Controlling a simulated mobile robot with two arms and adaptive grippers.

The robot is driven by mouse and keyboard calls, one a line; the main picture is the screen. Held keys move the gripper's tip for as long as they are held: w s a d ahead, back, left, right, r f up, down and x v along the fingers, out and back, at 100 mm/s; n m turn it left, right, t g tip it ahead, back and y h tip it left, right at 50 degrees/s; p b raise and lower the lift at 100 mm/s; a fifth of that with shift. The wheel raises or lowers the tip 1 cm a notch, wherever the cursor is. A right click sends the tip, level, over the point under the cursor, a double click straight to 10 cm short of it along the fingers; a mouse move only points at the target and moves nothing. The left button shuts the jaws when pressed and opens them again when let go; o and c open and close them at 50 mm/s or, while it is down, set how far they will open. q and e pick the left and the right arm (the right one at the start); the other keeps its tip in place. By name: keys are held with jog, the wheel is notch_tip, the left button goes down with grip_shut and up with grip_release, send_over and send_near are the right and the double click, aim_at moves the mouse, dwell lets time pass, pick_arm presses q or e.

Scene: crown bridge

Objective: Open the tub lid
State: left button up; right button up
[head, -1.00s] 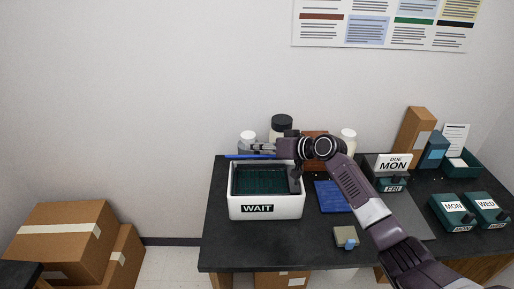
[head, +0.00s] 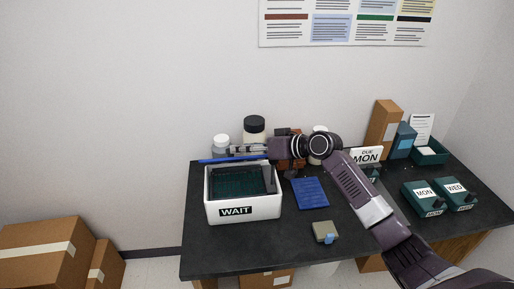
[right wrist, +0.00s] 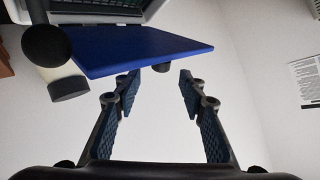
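The white tub (head: 243,213) labelled WAIT stands on the dark bench, with a dark teal gridded inside showing. Its blue lid (head: 233,158) shows as a thin strip behind the tub's back rim, swung up off the opening. In the right wrist view the lid (right wrist: 140,48) is a blue panel with a small dark knob (right wrist: 161,68) at its edge. My right gripper (head: 233,150) is behind the tub, just above the lid strip. In the right wrist view its fingers (right wrist: 160,92) are apart and empty, with the knob just beyond the tips. My left gripper is not in view.
Bottles, one black-capped (head: 254,128), stand behind the tub close to my gripper. A blue mat (head: 309,193) and a grey-beige block (head: 325,232) lie right of the tub. Teal day boxes (head: 422,199) are at the right. Cardboard boxes (head: 45,250) stand on the floor at left.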

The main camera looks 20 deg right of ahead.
jog(key=v, duration=0.5)
jog(key=shift+s+d+r, duration=0.15)
jog(key=shift+s, duration=0.15)
